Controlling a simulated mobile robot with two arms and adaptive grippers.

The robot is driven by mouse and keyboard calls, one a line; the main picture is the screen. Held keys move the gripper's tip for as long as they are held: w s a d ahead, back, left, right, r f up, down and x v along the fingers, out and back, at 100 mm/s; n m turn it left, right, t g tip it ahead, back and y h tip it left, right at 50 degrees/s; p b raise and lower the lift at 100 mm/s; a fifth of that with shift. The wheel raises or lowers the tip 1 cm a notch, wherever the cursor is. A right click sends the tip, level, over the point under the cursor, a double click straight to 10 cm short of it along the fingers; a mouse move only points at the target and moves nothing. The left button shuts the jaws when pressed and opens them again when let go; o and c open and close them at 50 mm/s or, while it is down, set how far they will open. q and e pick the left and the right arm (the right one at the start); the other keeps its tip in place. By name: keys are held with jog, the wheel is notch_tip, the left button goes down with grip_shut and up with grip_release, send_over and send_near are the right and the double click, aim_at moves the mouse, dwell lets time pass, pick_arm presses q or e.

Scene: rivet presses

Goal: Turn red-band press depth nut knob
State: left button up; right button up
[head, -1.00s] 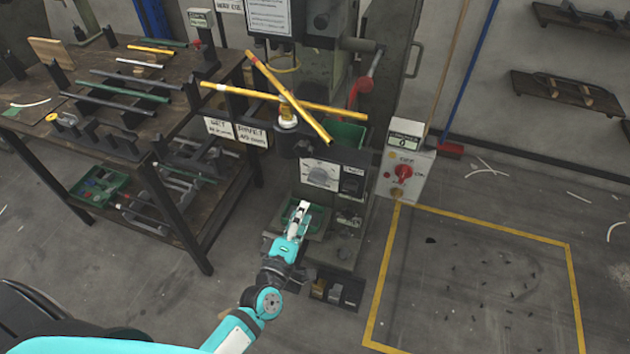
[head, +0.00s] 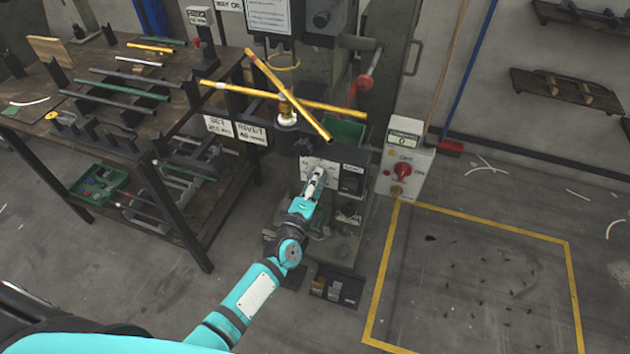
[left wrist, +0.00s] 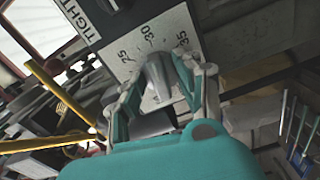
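The press (head: 352,205) stands at centre, with a white dial plate on its front. In the left wrist view the dial plate (left wrist: 190,28) shows numbers 25, 30 and 35 and the word TIGHT. A grey knob (left wrist: 157,74) sits on the dial. My left gripper (head: 316,178) reaches up to the dial and covers the knob in the head view. In the left wrist view its two fingers (left wrist: 162,82) are apart, one on each side of the knob. I cannot tell whether they touch it. My right gripper is not in view.
Crossed yellow bars (head: 325,105), one with a reddish band, extend above the dial. A switch box (head: 408,165) with a red knob stands to the right. A workbench (head: 165,75) with rods is at left.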

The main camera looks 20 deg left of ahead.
pick_arm(q)
grip_shut()
jog(key=shift+f+m+p, duration=0.1)
jog(key=shift+m+p, duration=2.15)
jog(key=shift+m, duration=5.25)
jog(key=shift+o, duration=1)
grip_release()
